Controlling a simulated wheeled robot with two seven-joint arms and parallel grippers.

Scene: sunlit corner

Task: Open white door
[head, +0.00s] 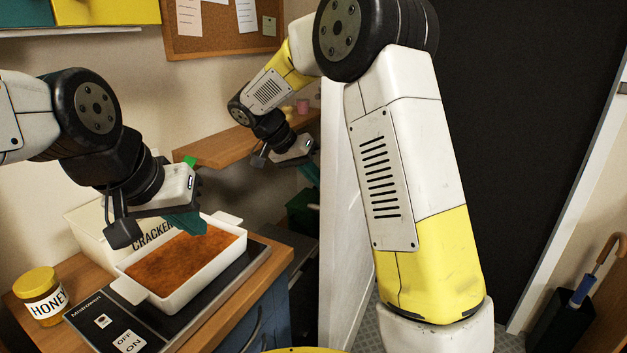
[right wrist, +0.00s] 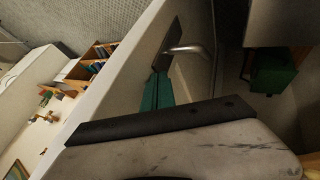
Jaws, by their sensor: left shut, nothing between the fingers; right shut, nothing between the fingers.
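The white door (head: 337,200) stands upright in the middle of the head view, seen nearly edge-on and partly hidden by my right arm. The door (right wrist: 120,82) also crosses the right wrist view diagonally, with a metal lever handle (right wrist: 188,49) on a dark plate. My right gripper (right wrist: 157,92) is shut and empty, its teal fingers just below the handle and close to the door; I cannot tell whether they touch. It also shows beside the door in the head view (head: 312,172). My left gripper (head: 188,224) is shut and empty over the baking dish.
A white baking dish (head: 228,219) with brown food sits on a dark hob (head: 205,309). A honey jar (head: 41,296) and a cracker box (head: 88,236) stand nearby. A wooden shelf (head: 215,148) is behind. An umbrella stand (head: 562,320) is at right.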

